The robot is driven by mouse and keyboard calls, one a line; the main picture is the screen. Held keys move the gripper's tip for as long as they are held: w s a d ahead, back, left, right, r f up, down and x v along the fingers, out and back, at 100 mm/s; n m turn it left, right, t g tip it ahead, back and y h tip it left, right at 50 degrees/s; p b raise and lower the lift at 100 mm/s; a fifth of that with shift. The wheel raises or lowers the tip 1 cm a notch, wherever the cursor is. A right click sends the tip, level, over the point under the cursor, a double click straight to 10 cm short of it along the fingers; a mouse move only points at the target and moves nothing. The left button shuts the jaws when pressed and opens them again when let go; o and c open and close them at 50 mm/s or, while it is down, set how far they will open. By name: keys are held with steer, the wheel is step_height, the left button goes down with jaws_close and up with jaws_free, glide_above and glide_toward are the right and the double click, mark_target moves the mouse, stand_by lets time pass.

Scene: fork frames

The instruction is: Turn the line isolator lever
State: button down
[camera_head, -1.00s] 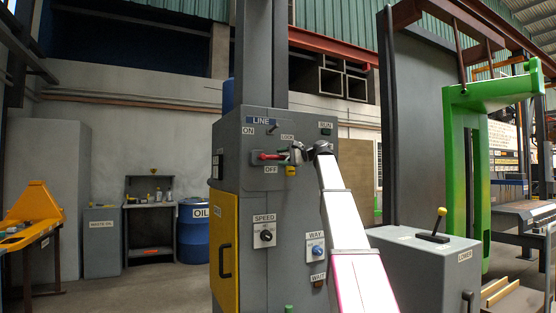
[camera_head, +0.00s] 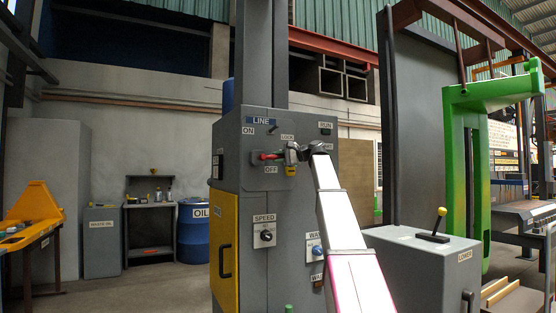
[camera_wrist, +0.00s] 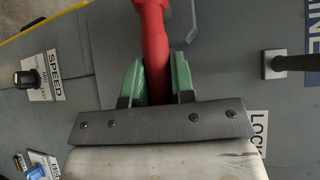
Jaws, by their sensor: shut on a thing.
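The line isolator lever (camera_head: 268,156) has a red handle that lies roughly level across the grey cabinet front, between the ON and OFF labels, below the LINE plate (camera_head: 260,121). My gripper (camera_head: 288,156) is at the lever's right part in the head view. In the wrist view the red lever (camera_wrist: 153,50) runs between the green fingertips of my gripper (camera_wrist: 158,80), which are shut on it. The lever's pivot is not clear in either view. A small yellow item (camera_head: 291,170) hangs just below my gripper near the LOCK label (camera_head: 287,137).
The grey cabinet (camera_head: 285,215) also carries a SPEED knob (camera_head: 265,236), a WAY knob (camera_head: 316,250), partly behind my arm, and a RUN switch (camera_head: 325,131). A yellow door (camera_head: 224,240) is on its left. A box with a yellow-knobbed lever (camera_head: 440,213) stands at right.

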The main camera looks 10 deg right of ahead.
step_height(320, 180, up, 2)
steer(key=shift+a+r+n+g+h, duration=0.15)
steer(key=shift+n+g+h, duration=0.15)
steer(key=shift+n+h, duration=0.65)
steer(key=shift+a+r+n+h, duration=0.2)
steer(key=shift+r+n+h, duration=0.2)
steer(key=shift+h, duration=0.35)
steer(key=shift+s+a+r+n+h, duration=0.2)
steer(key=shift+a+r+n+h, duration=0.3)
steer(key=shift+h, duration=0.4)
steer(key=shift+s+a+r+n+h, duration=0.15)
steer(key=shift+a+r+n+h, duration=0.1)
steer(key=shift+r+n+h, duration=0.25)
steer(key=shift+s+a+r+n+h, duration=0.1)
steer(key=shift+a+r+n+h, duration=0.15)
steer(key=shift+h, duration=0.45)
steer(key=c, duration=1)
jaws_free()
steer(key=shift+o, duration=0.2)
steer(key=v, duration=1.1)
steer(key=shift+s, duration=0.15)
